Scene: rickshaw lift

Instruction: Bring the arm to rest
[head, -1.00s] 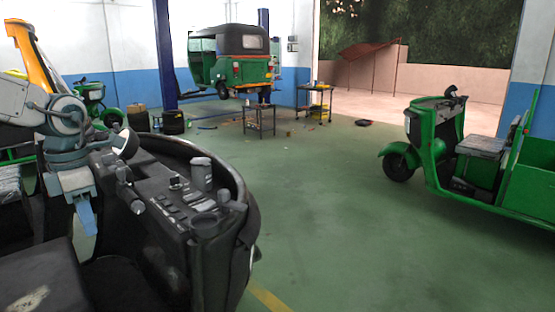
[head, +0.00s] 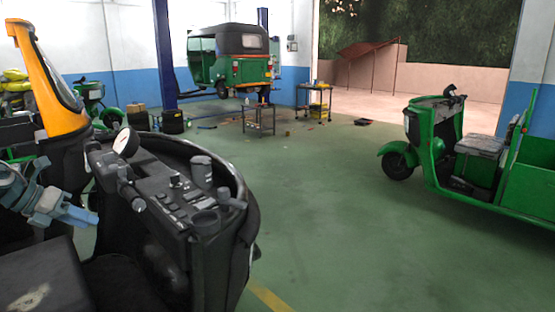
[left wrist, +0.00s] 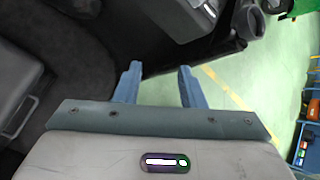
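My left gripper (head: 82,215) is at the left of the head view, pointing right, beside the near side of a black dashboard console (head: 185,195). Its blue fingers stand apart in the left wrist view (left wrist: 159,68), with nothing visible between them. Most of my left arm lies outside the head view's left edge. My right gripper is in neither view. The console carries a round white gauge (head: 126,141), switches and a dark cylinder (head: 201,172).
A yellow-and-black windscreen frame (head: 65,118) rises behind the gripper. A dark seat (head: 42,285) lies below it. A green three-wheeler (head: 440,150) stands at right. A raised green rickshaw (head: 238,66) and tool carts (head: 316,97) are farther back. The middle floor is clear.

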